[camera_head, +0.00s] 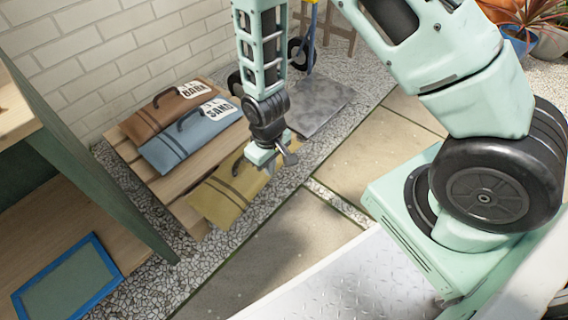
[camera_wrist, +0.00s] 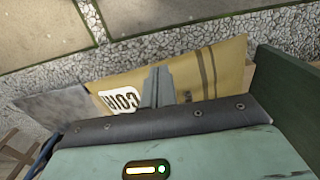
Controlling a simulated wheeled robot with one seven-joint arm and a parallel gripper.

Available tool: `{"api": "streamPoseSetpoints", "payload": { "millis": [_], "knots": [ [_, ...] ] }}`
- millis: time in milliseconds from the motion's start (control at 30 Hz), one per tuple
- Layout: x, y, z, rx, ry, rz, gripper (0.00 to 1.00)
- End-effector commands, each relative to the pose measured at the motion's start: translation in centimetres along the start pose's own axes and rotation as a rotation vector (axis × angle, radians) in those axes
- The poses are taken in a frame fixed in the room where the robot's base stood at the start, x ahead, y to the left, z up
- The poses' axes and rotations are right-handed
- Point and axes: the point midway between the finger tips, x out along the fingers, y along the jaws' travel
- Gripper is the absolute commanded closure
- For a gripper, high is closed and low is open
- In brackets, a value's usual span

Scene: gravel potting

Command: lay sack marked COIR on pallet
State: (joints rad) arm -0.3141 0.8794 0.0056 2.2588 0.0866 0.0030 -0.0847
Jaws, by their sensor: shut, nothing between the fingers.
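The yellow sack marked COIR (camera_head: 220,200) lies on the front right part of the wooden pallet (camera_head: 190,174), its near edge along the pallet's edge. Its two dark stripes show, and the COIR label shows in the wrist view (camera_wrist: 120,101). My gripper (camera_head: 284,158) is over the far right end of the sack, hiding part of it and its handle. The fingers (camera_wrist: 158,84) are together and empty beside the label. I cannot tell whether they touch the sack. A brown BARK sack (camera_head: 160,115) and a blue SAND sack (camera_head: 185,140) lie further back on the pallet.
A hand truck with a grey plate (camera_head: 322,106) stands just beyond the pallet. A green and wood bench (camera_head: 105,175) is at the left, with a blue-rimmed mat (camera_head: 117,262) low down. Paving (camera_head: 290,235) and gravel lie along the pallet's right.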

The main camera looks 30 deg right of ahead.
Motion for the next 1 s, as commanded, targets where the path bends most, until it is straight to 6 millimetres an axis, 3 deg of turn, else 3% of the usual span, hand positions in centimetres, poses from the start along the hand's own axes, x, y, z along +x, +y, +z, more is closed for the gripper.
{"api": "streamPoseSetpoints", "payload": {
  "millis": [267, 667, 800, 1000],
  "knots": [
    [3.4, 0.3, 0.1, 0.002, -0.002, 0.005, 1.00],
    [11.3, 0.3, 0.1, 0.001, -0.001, 0.005, 1.00],
    [11.0, 0.3, -2.2, 0.001, 0.006, 0.004, 1.00],
    [10.7, 0.3, -3.7, 0.001, 0.001, 0.004, 1.00]
  ]
}}
